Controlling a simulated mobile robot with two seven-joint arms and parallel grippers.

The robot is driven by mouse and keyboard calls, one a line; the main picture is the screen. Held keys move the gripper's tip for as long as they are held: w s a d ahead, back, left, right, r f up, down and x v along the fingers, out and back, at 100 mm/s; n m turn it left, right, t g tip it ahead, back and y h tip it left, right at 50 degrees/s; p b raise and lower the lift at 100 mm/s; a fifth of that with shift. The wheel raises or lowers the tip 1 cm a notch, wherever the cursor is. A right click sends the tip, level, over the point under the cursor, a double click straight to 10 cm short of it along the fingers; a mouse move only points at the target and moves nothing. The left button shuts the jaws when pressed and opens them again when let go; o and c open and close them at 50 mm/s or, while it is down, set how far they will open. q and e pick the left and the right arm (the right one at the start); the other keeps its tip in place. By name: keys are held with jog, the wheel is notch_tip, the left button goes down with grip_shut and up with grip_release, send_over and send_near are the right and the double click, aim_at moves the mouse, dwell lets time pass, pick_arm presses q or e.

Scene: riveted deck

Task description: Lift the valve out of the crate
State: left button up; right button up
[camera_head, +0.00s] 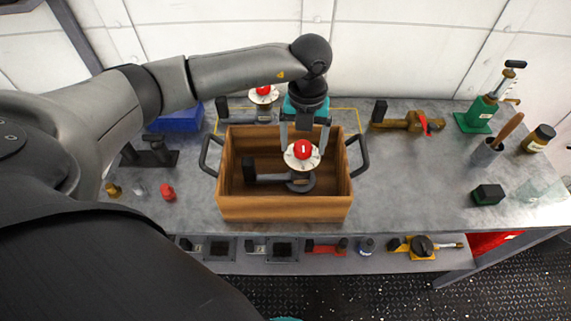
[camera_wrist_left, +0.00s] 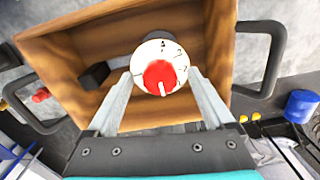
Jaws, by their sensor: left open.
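The valve (camera_head: 302,152) has a red knob on a white numbered dial, with a dark body and a black block at its left end. It lies in the wooden crate (camera_head: 285,208), toward the right side. My left gripper (camera_head: 303,142) points down over the crate, its fingers open on either side of the dial. The left wrist view shows the valve's red knob (camera_wrist_left: 160,76) between the two pale fingers, with a small gap visible beside the dial. The dial hides much of the valve's body there. My right gripper does not show.
The crate has dark side handles (camera_head: 359,157). Behind it, a similar red-knobbed valve (camera_head: 263,94) stands by a yellow outline. A brass valve (camera_head: 410,121) lies at right, a blue bin (camera_head: 180,119) at left. Bare tabletop (camera_head: 415,170) lies right of the crate.

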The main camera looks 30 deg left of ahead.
pick_arm(q)
grip_shut()
dwell(0.5)
jog(key=shift+r, duration=0.1)
